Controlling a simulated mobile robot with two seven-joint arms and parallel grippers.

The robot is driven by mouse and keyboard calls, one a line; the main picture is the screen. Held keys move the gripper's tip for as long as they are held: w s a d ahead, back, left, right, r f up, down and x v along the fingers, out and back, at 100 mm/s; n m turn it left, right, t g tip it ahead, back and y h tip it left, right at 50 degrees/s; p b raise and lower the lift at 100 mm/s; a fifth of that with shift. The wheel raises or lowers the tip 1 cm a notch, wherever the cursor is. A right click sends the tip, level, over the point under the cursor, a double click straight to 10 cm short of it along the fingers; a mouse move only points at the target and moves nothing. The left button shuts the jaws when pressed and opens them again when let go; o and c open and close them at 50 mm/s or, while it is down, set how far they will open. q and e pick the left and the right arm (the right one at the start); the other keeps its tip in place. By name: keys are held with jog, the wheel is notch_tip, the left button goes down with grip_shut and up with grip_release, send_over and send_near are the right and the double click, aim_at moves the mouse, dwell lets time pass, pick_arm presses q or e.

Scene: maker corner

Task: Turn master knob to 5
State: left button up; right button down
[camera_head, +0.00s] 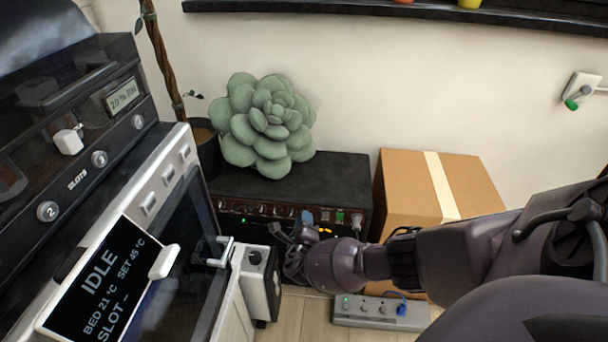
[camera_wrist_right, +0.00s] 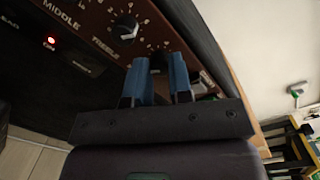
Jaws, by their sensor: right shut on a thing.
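The black amplifier (camera_head: 337,178) stands against the wall with a brown control panel (camera_head: 232,206) of several knobs along its front. My right gripper (camera_head: 306,222) is at the right part of this panel in the head view. In the right wrist view the two blue fingers (camera_wrist_right: 159,72) are shut on a dark knob (camera_wrist_right: 158,60), beside the knob labelled TREBLE (camera_wrist_right: 127,27). The held knob's label and pointer are hidden by the fingers, so I cannot read its setting; its place fits the master knob. My left gripper is not in view.
A green succulent cushion (camera_head: 262,125) sits on the amplifier. A cardboard box (camera_head: 405,190) stands to its right, and a power strip (camera_head: 365,312) lies on the floor in front. A printer with a screen (camera_head: 105,280) fills the left.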

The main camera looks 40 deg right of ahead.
pick_arm(q)
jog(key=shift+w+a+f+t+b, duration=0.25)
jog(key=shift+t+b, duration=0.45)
jog(key=shift+b, duration=1.45)
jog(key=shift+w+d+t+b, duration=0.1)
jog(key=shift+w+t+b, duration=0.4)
jog(key=shift+b, duration=1.65)
pick_arm(e)
jog(key=shift+f+m+g+h, duration=0.1)
jog(key=shift+m+g+h, duration=0.25)
jog(key=shift+m, duration=7.45)
jog(key=shift+f+m+g+h, duration=0.1)
jog(key=shift+m+g+h, duration=0.2)
jog(key=shift+m, duration=7.5)
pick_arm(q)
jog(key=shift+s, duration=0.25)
